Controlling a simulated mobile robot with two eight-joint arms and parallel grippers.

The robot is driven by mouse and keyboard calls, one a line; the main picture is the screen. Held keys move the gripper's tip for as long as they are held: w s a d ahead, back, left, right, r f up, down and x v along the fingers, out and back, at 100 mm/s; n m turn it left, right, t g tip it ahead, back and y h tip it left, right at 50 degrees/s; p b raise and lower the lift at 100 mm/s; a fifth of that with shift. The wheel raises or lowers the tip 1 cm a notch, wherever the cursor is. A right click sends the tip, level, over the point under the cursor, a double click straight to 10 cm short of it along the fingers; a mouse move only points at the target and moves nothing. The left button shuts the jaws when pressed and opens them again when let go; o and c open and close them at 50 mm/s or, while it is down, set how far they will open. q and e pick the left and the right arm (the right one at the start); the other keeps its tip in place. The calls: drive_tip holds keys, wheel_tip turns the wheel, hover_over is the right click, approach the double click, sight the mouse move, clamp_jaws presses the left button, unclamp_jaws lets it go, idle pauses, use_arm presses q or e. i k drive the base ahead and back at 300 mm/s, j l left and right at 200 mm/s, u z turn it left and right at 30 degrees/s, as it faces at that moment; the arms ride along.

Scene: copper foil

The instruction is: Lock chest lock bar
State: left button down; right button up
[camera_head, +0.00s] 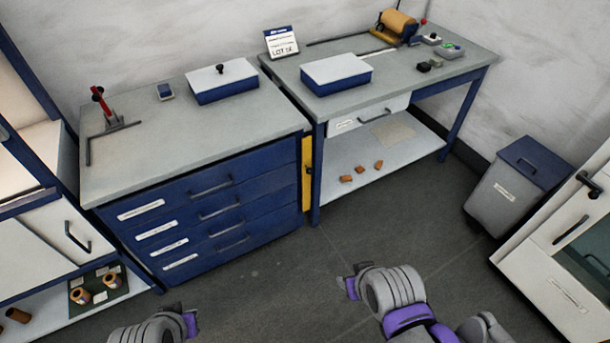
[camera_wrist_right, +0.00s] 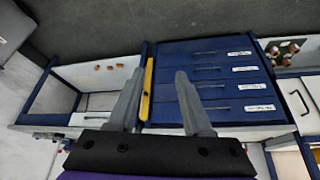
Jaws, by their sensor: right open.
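The blue drawer chest (camera_head: 215,225) stands at the left with its drawers shut. The yellow lock bar (camera_head: 307,175) stands upright along the chest's right edge, beside the drawer fronts and not across them; a small dark part shows on it. In the right wrist view, the yellow bar (camera_wrist_right: 147,90) appears beyond my fingers, next to the blue drawers (camera_wrist_right: 215,80). My right gripper (camera_head: 349,282) is in front of the chest, apart from the bar; its fingers (camera_wrist_right: 160,80) are open and empty. My left gripper (camera_head: 190,322) is low in front of the chest, its fingers unclear.
A workbench (camera_head: 430,85) adjoins the chest on the right, with copper-coloured pieces (camera_head: 360,170) on its lower shelf. A grey bin (camera_head: 515,185) and a white cabinet (camera_head: 560,250) stand at the right. An open shelf unit (camera_head: 35,240) stands at the left. The floor before the chest is clear.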

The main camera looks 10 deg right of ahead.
sight(306, 142)
drive_tip(key=i+l, duration=0.15)
drive_tip(key=i, duration=0.3)
drive_tip(key=i+l+z, duration=0.1)
drive_tip(key=i, duration=0.35)
drive_tip(key=i+l, duration=0.25)
drive_tip(key=i, duration=0.2)
